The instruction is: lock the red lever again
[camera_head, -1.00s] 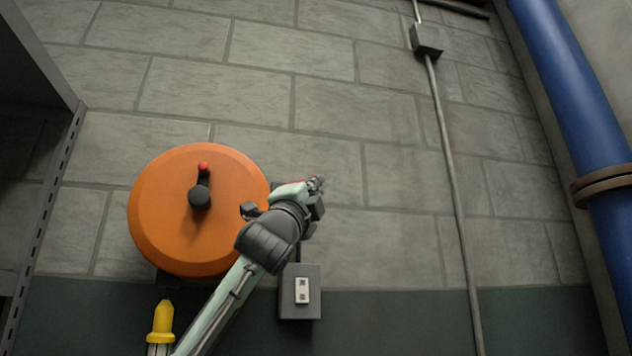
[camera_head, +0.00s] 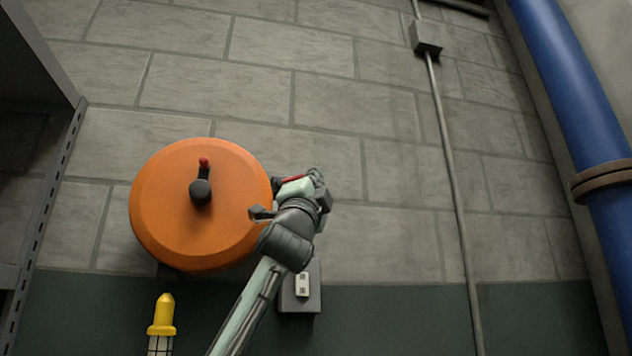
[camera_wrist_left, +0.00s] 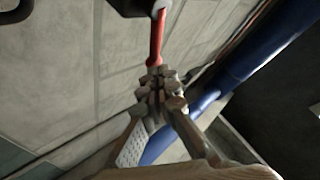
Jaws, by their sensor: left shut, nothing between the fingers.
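The red lever (camera_wrist_left: 156,42) hangs from a dark mount with a pale pivot at the top of the left wrist view. My left gripper (camera_wrist_left: 157,80) is shut and empty, with its fingertips at the lever's lower end; I cannot tell whether they touch. In the head view a red strip (camera_head: 291,178), seemingly the lever, shows just beside my left gripper (camera_head: 318,176), right of the orange drum. The lever's mount is mostly hidden there by my wrist. My right gripper is not in view.
A large orange round drum (camera_head: 165,215) with a red-knobbed crank (camera_head: 202,180) is close on the left. A grey socket box (camera_head: 301,290) is below my wrist. A yellow lamp (camera_head: 162,315) stands lower left. A blue pipe (camera_head: 570,90) runs at right.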

